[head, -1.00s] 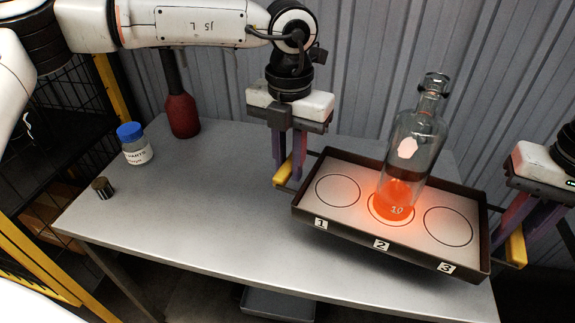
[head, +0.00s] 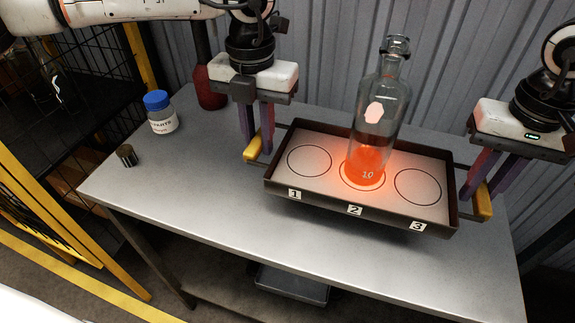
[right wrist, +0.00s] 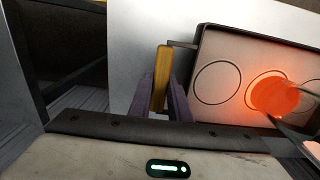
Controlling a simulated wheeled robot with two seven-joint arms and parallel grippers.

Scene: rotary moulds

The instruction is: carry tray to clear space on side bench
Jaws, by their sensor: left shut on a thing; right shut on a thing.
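The dark-rimmed tray (head: 361,212) has a pale floor with three circles marked 1, 2 and 3. It is over the grey metal bench (head: 190,200), tilted in the picture, with shadow under its front wall; any gap below is hard to judge. A clear glass bottle (head: 380,110) with glowing orange liquid stands upright on circle 2. My left gripper (head: 257,142) is shut on the left yellow handle (head: 252,150). My right gripper (head: 480,190) is shut on the right yellow handle (head: 483,205), which also shows between its fingers in the right wrist view (right wrist: 161,78).
A blue-capped labelled jar (head: 161,115), a small dark knurled cylinder (head: 127,156) and a dark red bottle (head: 209,88) stand on the bench's left part. Bare bench lies between them and the tray. A corrugated wall (head: 330,60) is behind; a yellow-framed mesh fence (head: 60,90) is left.

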